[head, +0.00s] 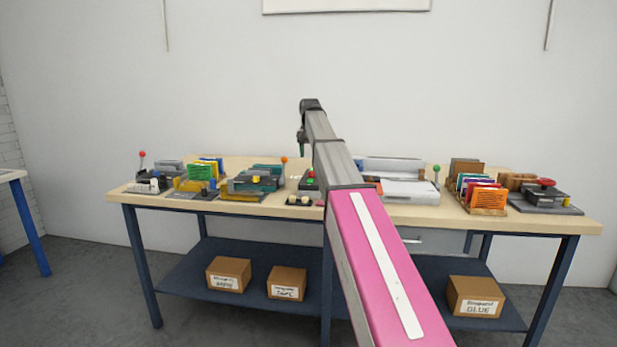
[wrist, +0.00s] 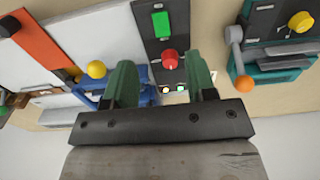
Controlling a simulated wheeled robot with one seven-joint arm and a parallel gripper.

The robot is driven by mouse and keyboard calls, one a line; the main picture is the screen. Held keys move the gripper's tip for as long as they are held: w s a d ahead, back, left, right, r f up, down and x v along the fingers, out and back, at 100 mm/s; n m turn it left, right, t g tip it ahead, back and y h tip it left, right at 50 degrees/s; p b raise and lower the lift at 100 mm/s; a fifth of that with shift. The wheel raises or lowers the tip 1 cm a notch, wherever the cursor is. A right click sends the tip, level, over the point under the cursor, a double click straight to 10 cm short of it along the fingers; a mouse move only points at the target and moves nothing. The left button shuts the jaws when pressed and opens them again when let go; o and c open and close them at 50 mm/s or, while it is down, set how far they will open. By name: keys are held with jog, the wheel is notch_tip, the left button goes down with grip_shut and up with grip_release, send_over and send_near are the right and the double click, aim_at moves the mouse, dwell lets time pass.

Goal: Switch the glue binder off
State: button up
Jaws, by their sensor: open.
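A dark control panel (wrist: 150,45) with a green rectangular button (wrist: 161,24) and a round red button (wrist: 169,57) lies in front of my gripper in the wrist view. Two small lights, one yellowish and one green, glow between the fingers (wrist: 181,88). The panel also shows in the head view (head: 310,182), partly hidden by my arm. A white machine with a blue part (head: 400,188) stands beside it. No readable label tells which is the glue binder. My gripper (wrist: 161,66) is open and empty, its green fingers apart over the panel; contact cannot be told.
A teal machine (head: 254,182) with an orange-knobbed lever stands left of the panel. A green-knobbed lever (head: 436,171), a rack of coloured sheets (head: 485,199) and a red-knobbed machine (head: 547,194) are to the right. Boxes stand on the lower shelf (head: 195,272).

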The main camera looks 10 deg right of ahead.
aim_at(310, 182)
notch_tip(310, 182, down, 11)
jog(key=shift+r, duration=0.15)
dwell(0.4)
